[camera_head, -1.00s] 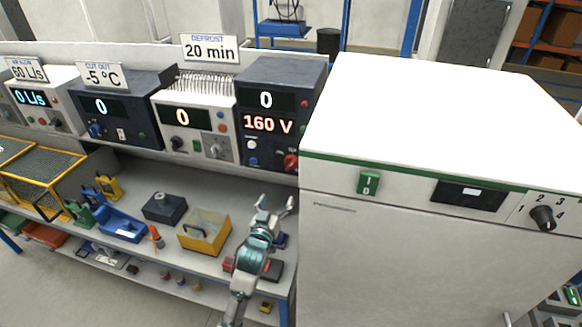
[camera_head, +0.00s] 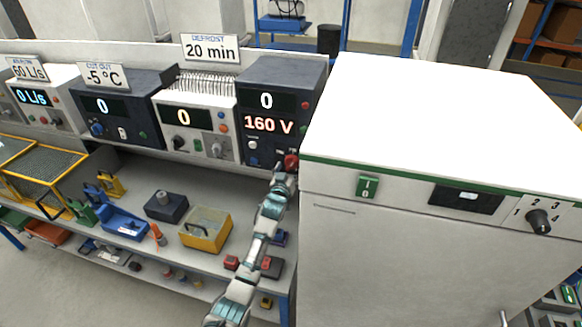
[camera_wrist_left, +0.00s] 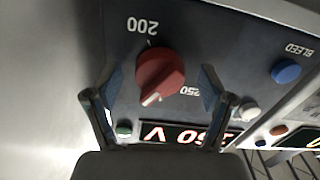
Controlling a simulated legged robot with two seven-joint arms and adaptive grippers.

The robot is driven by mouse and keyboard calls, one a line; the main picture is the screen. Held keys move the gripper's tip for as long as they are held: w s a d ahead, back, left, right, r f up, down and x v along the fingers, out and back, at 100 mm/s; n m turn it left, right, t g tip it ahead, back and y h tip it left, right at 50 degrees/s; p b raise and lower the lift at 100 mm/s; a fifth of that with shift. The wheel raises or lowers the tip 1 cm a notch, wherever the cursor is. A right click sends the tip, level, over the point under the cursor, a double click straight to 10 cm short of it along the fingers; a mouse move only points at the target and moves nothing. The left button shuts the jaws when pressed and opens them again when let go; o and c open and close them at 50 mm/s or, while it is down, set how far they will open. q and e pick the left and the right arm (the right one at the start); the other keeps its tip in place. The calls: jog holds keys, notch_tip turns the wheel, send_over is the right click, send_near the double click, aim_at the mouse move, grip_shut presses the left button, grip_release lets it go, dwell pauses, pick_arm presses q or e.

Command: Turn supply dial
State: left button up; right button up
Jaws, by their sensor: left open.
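A red supply dial (camera_head: 291,161) sits at the lower right of the dark supply unit (camera_head: 240,135), whose displays read 0 and 160 V. In the left wrist view, which shows the panel upside down, the red dial (camera_wrist_left: 160,74) has a pale pointer mark toward the lower left. Labels 200 and 250 are printed near it. My left gripper (camera_head: 284,170) is at the panel just below the dial in the head view. In the wrist view its open fingers (camera_wrist_left: 160,88) stand on either side of the dial, with gaps visible; contact cannot be told. My right gripper is not in view.
A large white cabinet (camera_head: 400,240) with a green switch (camera_head: 367,187) and a black knob (camera_head: 538,220) stands close to the right of the arm. Other instruments line the shelf to the left. A blue BLEED button (camera_wrist_left: 286,71) is on the panel.

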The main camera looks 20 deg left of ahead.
pick_arm(q)
jog(key=shift+w, duration=0.1)
jog(key=shift+c, duration=0.3)
jog(key=c, duration=1.1)
jog(key=shift+m, duration=0.3)
jog(key=shift+a+m+p, duration=0.1)
jog(key=shift+m+p, duration=0.3)
jog(key=shift+m, duration=0.5)
jog(key=shift+m+p, duration=0.45)
jog(key=shift+m, duration=1.25)
